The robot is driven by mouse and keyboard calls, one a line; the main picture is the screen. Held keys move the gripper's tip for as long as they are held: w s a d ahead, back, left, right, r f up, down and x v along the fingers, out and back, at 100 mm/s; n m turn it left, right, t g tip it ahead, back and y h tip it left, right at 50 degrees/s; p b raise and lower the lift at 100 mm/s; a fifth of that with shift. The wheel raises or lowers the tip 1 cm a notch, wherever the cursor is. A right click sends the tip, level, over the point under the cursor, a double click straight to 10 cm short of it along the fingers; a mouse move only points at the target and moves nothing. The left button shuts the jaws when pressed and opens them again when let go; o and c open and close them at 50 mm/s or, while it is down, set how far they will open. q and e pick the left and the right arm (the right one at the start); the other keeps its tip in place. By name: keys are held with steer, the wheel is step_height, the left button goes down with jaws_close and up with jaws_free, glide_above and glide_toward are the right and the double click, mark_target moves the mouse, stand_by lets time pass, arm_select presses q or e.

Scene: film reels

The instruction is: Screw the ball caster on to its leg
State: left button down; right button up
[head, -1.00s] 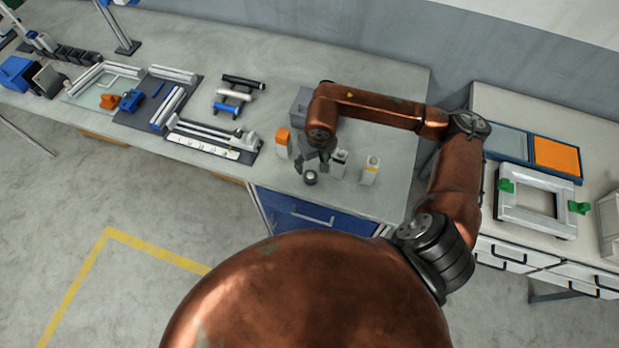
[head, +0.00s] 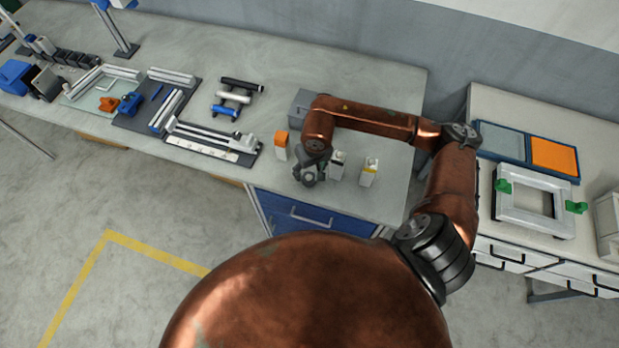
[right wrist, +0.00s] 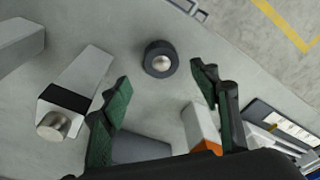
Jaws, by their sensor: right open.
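The ball caster, a dark round cup with a shiny ball (right wrist: 161,62), sits on the bench in the right wrist view. It lies just beyond and between the tips of my open, empty right gripper (right wrist: 161,76). In the head view my right gripper (head: 309,173) is over the caster's place and mostly hides it. A pale block with a black band and a metal stud (right wrist: 58,121) lies left of the gripper in the wrist view; it looks like a leg. It shows in the head view (head: 338,166) right of the gripper. My left gripper is not in view.
An orange-topped block (head: 281,146) stands left of the gripper, a yellow-banded block (head: 369,173) to its right. A grey box (head: 299,108) is behind. A dark tray with metal rails (head: 213,139) lies further left. The bench front edge is close.

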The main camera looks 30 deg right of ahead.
mark_target(309, 177)
steer(key=f, duration=0.4)
steer(key=shift+a+f+p, duration=0.15)
steer(key=shift+a+p, duration=0.05)
steer(key=shift+p, duration=0.1)
steer(key=shift+c, duration=0.7)
steer(key=c, duration=1.1)
